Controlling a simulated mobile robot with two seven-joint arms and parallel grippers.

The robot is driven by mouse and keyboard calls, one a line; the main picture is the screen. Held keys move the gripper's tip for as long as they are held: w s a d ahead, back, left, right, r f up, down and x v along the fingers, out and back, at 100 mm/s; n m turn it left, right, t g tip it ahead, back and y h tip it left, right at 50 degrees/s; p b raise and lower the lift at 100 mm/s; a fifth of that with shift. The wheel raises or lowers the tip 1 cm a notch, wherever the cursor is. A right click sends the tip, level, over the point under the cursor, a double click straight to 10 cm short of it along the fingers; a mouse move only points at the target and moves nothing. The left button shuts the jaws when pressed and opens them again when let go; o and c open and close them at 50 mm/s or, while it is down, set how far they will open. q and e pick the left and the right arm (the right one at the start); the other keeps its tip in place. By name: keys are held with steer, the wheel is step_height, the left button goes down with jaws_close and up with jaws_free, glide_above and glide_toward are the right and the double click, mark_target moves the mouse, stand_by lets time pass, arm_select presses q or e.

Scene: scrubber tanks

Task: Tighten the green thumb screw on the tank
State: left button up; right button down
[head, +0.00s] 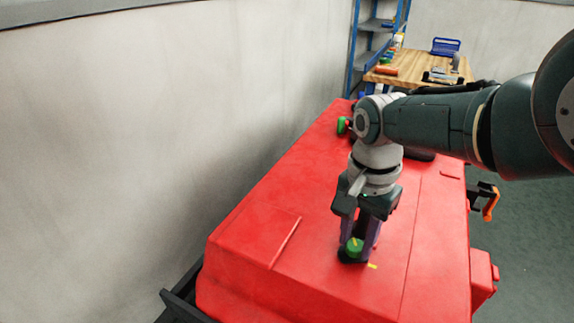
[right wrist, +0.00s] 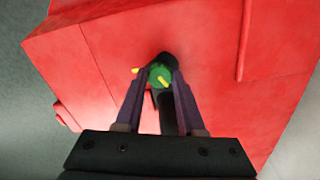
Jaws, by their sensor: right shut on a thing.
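The red tank (head: 330,195) fills the lower middle of the head view; its top also shows in the right wrist view (right wrist: 210,50). The green thumb screw (head: 354,246) sits low on the tank's top, on a dark fitting, with a yellow mark beside it. In the right wrist view the green screw (right wrist: 160,75) shows between the fingertips, with a yellow stripe on it. My right gripper (head: 357,252) points down and is shut on the green thumb screw, one finger on each side. My left gripper is in neither view.
Another green knob (head: 342,125) stands at the tank's far end, partly behind my arm. An orange-handled part (head: 490,204) sticks out at the tank's right side. A wooden table (head: 425,68) with tools and a blue shelf (head: 362,50) stand behind. A grey wall runs along the left.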

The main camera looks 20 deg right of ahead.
steer(key=m, duration=0.6)
steer(key=shift+w+r, duration=0.1)
steer(key=m, duration=0.5)
steer(key=shift+m, duration=0.4)
steer(key=m, duration=0.9)
steer(key=shift+m, duration=1.4)
steer(key=c, duration=0.5)
jaws_free()
